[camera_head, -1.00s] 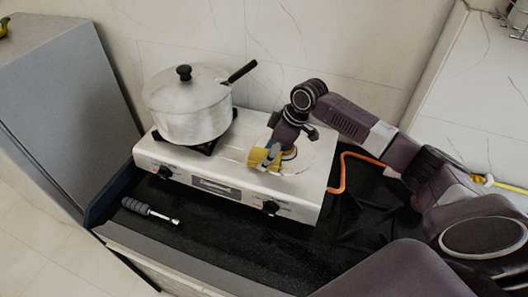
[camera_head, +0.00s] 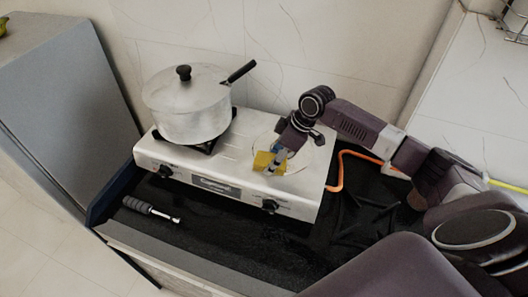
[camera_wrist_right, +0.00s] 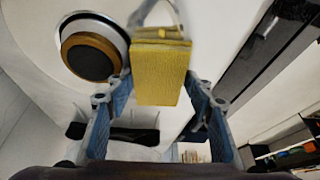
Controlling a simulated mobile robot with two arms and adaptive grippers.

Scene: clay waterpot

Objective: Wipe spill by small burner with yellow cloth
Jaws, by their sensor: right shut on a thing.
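The yellow cloth (camera_head: 263,161) is at the right part of the silver stove (camera_head: 230,165), near its front edge. My right gripper (camera_head: 276,162) is shut on the cloth, which points down toward the stove top. In the right wrist view the cloth (camera_wrist_right: 160,72) hangs between the blue fingers of the gripper (camera_wrist_right: 158,110). The small burner (camera_wrist_right: 90,56), with a brass-coloured ring and dark cap, lies left of the cloth there. In the head view my gripper mostly hides this burner. I cannot make out the spill clearly. My left gripper is not in view.
A lidded metal pot (camera_head: 188,105) stands on the left burner, its handle pointing right. A grey-handled tool (camera_head: 150,209) lies on the black counter (camera_head: 235,238) before the stove. An orange hose (camera_head: 341,172) runs along the stove's right side. A wall stands close behind.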

